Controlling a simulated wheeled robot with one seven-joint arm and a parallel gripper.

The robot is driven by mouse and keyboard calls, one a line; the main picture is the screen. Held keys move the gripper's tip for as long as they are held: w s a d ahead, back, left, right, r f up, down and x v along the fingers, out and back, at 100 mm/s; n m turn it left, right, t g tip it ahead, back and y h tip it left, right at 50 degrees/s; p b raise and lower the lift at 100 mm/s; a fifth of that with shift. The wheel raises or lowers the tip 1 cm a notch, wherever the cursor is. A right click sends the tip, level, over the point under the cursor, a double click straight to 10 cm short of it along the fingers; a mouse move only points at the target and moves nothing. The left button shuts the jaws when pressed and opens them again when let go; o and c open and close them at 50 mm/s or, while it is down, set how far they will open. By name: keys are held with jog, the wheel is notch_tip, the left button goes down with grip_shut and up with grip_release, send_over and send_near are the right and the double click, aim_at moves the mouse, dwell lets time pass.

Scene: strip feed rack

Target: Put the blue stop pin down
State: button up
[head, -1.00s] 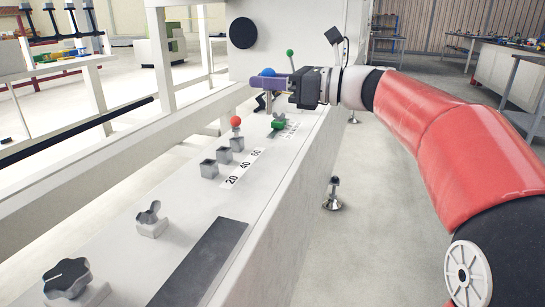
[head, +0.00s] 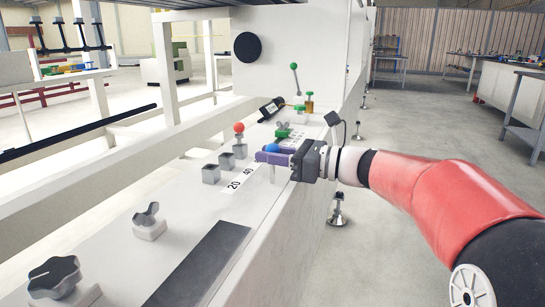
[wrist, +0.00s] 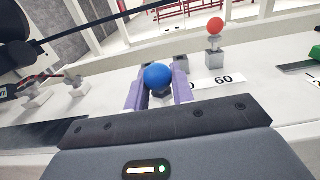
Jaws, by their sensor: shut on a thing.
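The blue stop pin has a round blue head (head: 272,147) that rises just above my gripper's purple fingers. The wrist view shows the blue head (wrist: 157,76) between the two fingers. My gripper (head: 273,158) is shut on the pin, over the white bench top beside the number strip. A pale shank seems to hang below the fingers in the head view. Grey square sockets (head: 211,174) stand in a row to the left. The far one holds the red-headed pin (head: 239,128), also seen in the wrist view (wrist: 215,26). Whether the blue pin's tip touches anything is hidden.
The number strip (head: 235,183) shows 20 and 40, with 60 visible in the wrist view. A wing-nut block (head: 148,221), a black knob (head: 55,277) and a dark plate (head: 202,265) lie nearer. Green-topped parts (head: 283,131) stand beyond my gripper.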

jog(key=shift+f, duration=0.2)
jog(key=o, duration=1)
jog(key=shift+r, duration=0.1)
